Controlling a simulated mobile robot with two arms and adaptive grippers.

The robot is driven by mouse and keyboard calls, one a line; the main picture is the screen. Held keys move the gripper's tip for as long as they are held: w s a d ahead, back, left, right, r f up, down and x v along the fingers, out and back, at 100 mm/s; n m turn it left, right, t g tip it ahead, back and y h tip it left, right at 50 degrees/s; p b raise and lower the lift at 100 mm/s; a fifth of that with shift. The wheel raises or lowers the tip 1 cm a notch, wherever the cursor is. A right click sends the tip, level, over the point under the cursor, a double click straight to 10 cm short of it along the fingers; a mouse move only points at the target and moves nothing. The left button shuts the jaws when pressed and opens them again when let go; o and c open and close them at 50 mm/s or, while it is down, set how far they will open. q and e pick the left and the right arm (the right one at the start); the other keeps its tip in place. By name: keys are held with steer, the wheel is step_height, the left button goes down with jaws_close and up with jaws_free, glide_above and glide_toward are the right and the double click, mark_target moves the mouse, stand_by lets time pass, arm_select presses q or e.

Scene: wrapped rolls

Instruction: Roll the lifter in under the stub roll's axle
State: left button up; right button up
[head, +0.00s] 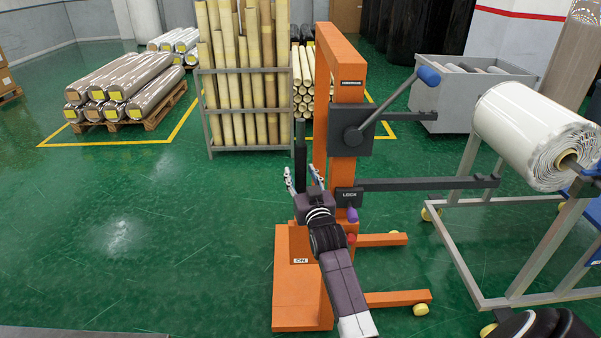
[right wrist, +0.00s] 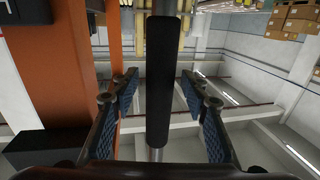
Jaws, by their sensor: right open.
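The orange lifter (head: 329,88) stands upright in the middle of the head view, with a crank, a LOCK label and wheeled legs. Its dark lifting arm (head: 420,184) points right, its tip lower than the stub roll and left of the axle. The white stub roll (head: 530,130) rests on a grey stand at the right; its axle (head: 571,163) pokes out of the near end. My right gripper (head: 303,178) is open at the lifter's black upright handle (head: 300,146). In the right wrist view the handle (right wrist: 160,80) shows between the spread fingers; contact cannot be told. My left gripper is out of view.
The roll stand (head: 535,299) has wheels and stands close right of the lifter's legs. Behind are a rack of tubes (head: 208,110), a grey bin (head: 455,118) and a pallet of wrapped rolls (head: 150,122). The green floor at left is clear.

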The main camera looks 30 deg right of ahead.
steer(key=shift+w+d, duration=0.1)
steer(key=shift+w, duration=0.15)
steer(key=shift+c, duration=0.7)
jaws_close()
